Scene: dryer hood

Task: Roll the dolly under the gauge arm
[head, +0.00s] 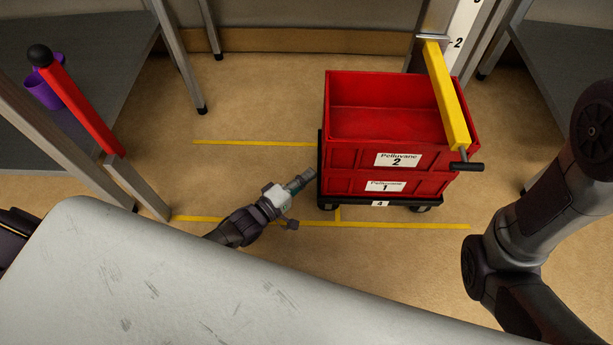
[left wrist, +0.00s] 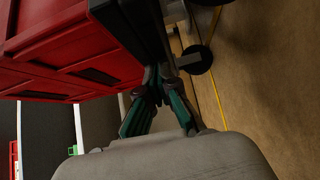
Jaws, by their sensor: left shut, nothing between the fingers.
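The black dolly (head: 400,204) stands on the floor, bearing two stacked red crates, the upper one (head: 350,150) labelled 2 and the lower one (head: 340,184) labelled 1. The yellow gauge arm (head: 446,95) reaches out from a post and overlaps the right part of the upper crate in the head view; its height above the crate is hard to tell. My left gripper (head: 307,175) is shut and empty at the dolly's left side. In the left wrist view, its fingertips (left wrist: 160,74) are close to the black dolly (left wrist: 135,28); contact is unclear. My right gripper is out of view.
Yellow floor lines (head: 250,143) run left of and in front of the dolly. A grey tabletop (head: 160,280) fills the front. A red post (head: 80,105) and a purple cup (head: 43,88) are at left. Metal-framed tables stand on both sides.

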